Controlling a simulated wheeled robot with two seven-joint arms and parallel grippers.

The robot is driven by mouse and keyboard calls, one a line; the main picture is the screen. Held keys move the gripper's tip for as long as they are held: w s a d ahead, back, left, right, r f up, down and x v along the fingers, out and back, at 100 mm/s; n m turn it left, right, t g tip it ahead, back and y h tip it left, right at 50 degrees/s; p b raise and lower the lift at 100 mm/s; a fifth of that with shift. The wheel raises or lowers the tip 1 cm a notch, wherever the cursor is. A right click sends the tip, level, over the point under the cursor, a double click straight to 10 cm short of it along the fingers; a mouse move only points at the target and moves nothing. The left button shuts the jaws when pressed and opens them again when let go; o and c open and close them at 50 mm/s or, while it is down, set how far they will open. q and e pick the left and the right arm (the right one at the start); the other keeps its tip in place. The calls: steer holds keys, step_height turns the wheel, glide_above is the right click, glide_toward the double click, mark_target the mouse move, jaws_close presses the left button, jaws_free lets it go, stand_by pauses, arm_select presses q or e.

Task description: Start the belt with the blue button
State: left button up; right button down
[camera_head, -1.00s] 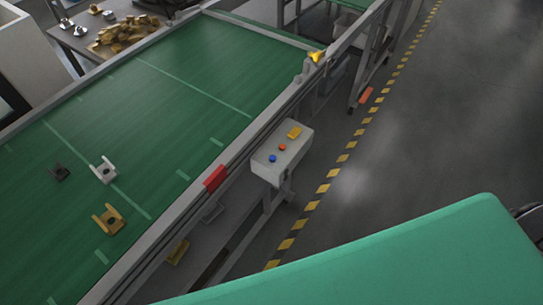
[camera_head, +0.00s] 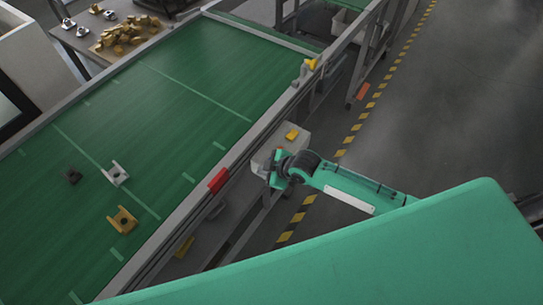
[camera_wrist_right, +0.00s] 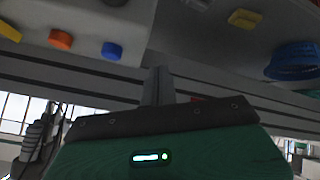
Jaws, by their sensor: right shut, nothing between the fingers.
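The control box (camera_head: 258,161) is a light grey box on the side of the green belt (camera_head: 165,105). In the right wrist view the blue button (camera_wrist_right: 112,50) sits beside the orange button (camera_wrist_right: 60,39) and a yellow one (camera_wrist_right: 8,32). My right gripper (camera_head: 273,168) is shut and empty, at the near side of the box. In the wrist view its fingers (camera_wrist_right: 158,86) point up, right of the blue button; contact cannot be told. My left gripper is out of view.
A grey part (camera_head: 115,173), a dark part (camera_head: 73,177) and a brass-coloured part (camera_head: 122,220) lie on the belt. A red block (camera_head: 218,180) sits on the belt rail. A table with brass-coloured pieces (camera_head: 125,34) stands at the back left. The floor at right is open.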

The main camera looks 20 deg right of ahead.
steer(key=r+n, duration=0.1)
steer(key=r, duration=0.1)
steer(key=w+r+n, duration=0.1)
steer(key=r, duration=0.1)
steer(key=w+d+r+n, duration=0.1)
steer(key=shift+w+r+y+p, duration=0.25)
steer(key=shift+r+y+p, duration=0.15)
steer(key=w+d+r+n, duration=0.1)
steer(key=d+r+n, duration=0.1)
steer(key=d+r, duration=0.2)
steer(key=shift+r+n+g+p, duration=0.3)
steer(key=shift+r+n+p, duration=0.1)
steer(key=shift+r, duration=0.25)
steer(key=shift+w+f, duration=0.1)
step_height(320, 180, down, 8)
steer(key=b, duration=0.6)
steer(key=shift+a, duration=0.1)
steer(key=shift+f+b, duration=0.35)
steer(key=shift+b, duration=0.05)
stand_by(0.4)
steer(key=shift+f, duration=0.4)
